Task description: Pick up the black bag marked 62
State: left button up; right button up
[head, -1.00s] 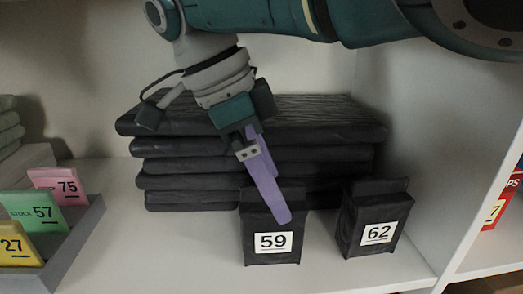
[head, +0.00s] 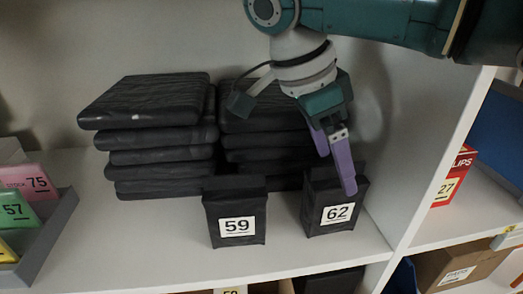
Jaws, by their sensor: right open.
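The black bag marked 62 (head: 318,222) stands upright on the white shelf, near the divider on the right. A similar black bag marked 59 (head: 235,206) stands to its left, with a gap between them. My right gripper (head: 340,190) reaches down from above with its purple fingers over the top of bag 62. The fingers hide part of its upper right side. The gripper is open, and I cannot tell whether it touches the bag. My left gripper is not in view.
Stacks of black folded packs (head: 150,140) stand behind the bags. A grey tray (head: 52,236) with coloured numbered cards is at the left. A white upright divider (head: 432,150) stands close on the right, with a red box (head: 455,176) beyond it. The shelf front is clear.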

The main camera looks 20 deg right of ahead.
aim_at(332, 198)
jog(key=shift+s+d, duration=0.1)
jog(key=shift+d, duration=0.2)
jog(key=shift+d+f, duration=0.1)
jog(key=shift+f, duration=0.2)
jog(key=b+x, duration=0.1)
jog(key=x, duration=0.3)
jog(key=shift+d+f+b, duration=0.1)
jog(key=shift+f+b, duration=0.1)
jog(key=shift+b, duration=0.15)
jog(key=shift+c, duration=0.2)
grip_shut()
